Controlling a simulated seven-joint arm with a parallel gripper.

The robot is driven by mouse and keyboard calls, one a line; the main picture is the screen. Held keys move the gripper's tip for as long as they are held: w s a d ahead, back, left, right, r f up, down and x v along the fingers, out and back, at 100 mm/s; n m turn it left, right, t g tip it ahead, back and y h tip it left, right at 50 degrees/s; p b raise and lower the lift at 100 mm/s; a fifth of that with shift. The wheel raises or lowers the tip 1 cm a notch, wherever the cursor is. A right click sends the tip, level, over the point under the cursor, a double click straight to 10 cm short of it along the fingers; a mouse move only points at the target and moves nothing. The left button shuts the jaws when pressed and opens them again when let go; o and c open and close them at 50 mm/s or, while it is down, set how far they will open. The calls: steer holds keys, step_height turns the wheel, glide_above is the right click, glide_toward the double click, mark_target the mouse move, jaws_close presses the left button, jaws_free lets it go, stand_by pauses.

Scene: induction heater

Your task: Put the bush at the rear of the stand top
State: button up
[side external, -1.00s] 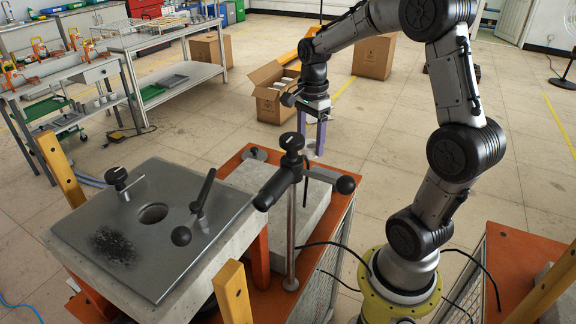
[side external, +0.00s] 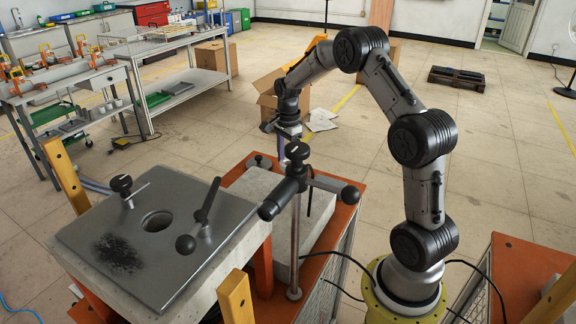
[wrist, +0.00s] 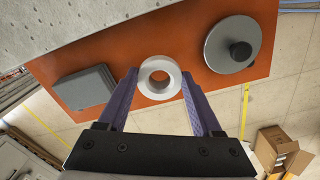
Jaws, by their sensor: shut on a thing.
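The bush is a short pale metal ring (wrist: 148,88) with an open bore. In the wrist view it sits between the fingertips of my gripper (wrist: 159,85), which is shut on it. Below is the orange stand top (wrist: 192,50), with the bush seen over its edge strip; I cannot tell whether they touch. In the side view my gripper (side external: 284,148) is over the far end of the orange top (side external: 233,173), its fingertips largely hidden behind the clamp post's black knobs.
On the orange strip are a grey disc with a black knob (wrist: 222,46) and stacked grey plates (wrist: 84,88), either side of the bush. A pale slab (wrist: 95,25) covers the inner part. The black-handled clamp post (side external: 294,235) stands in front.

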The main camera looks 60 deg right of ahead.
steer(key=shift+f, duration=1.15)
steer(key=shift+f, duration=0.1)
steer(key=o, duration=1.5)
